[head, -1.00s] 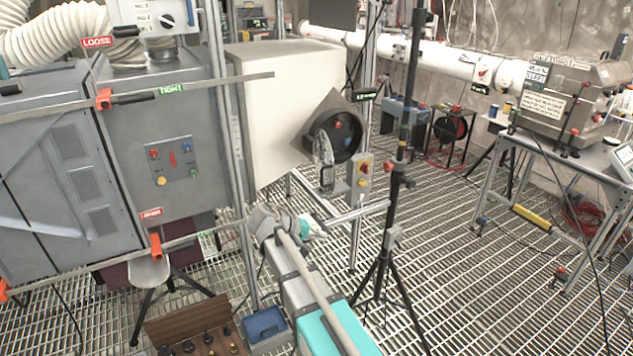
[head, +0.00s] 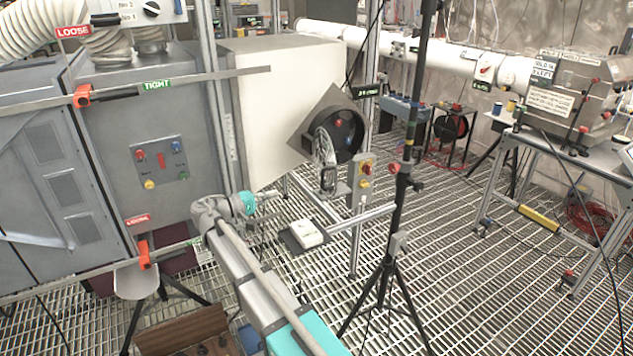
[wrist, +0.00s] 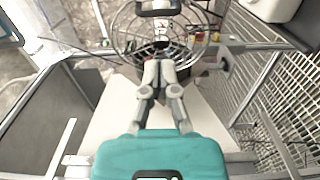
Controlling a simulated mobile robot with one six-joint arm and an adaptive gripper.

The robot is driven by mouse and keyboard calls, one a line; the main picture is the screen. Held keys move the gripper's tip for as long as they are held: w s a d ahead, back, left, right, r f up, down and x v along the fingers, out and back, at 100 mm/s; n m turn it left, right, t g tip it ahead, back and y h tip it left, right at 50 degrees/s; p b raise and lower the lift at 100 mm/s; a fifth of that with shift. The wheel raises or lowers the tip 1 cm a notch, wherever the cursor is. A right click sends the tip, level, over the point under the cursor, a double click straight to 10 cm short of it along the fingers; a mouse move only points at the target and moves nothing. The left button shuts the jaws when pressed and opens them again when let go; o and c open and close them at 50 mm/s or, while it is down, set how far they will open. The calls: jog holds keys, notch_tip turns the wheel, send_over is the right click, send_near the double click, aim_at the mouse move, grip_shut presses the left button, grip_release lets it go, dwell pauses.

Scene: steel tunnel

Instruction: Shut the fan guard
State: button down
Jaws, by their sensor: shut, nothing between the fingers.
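The fan guard (head: 322,148) is a round wire grille. In the head view it shows as a narrow ellipse, swung open at an angle to the fan's dark round opening (head: 349,132). A dark handle (head: 328,180) shows at its lower edge. In the wrist view the guard (wrist: 190,45) spreads across the top middle, with a handle (wrist: 158,9) at the top edge. My gripper (wrist: 158,66) is shut and empty, in front of the guard in that view; I cannot tell whether it touches. In the head view my gripper (head: 272,193) is small, left of and below the guard.
A control box (head: 363,178) with red and yellow buttons is beside the fan, on a frame with a horizontal rail (head: 362,216). A black tripod stand (head: 388,260) rises in front. A grey cabinet (head: 150,215) stands left. Open grating floor lies right.

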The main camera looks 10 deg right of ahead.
jog(key=shift+w+a+r, duration=0.1)
jog(key=shift+a, duration=0.05)
jog(key=x, duration=1.4)
dwell(0.4)
jog(key=shift+n+t, duration=0.3)
jog(key=shift+t, duration=0.1)
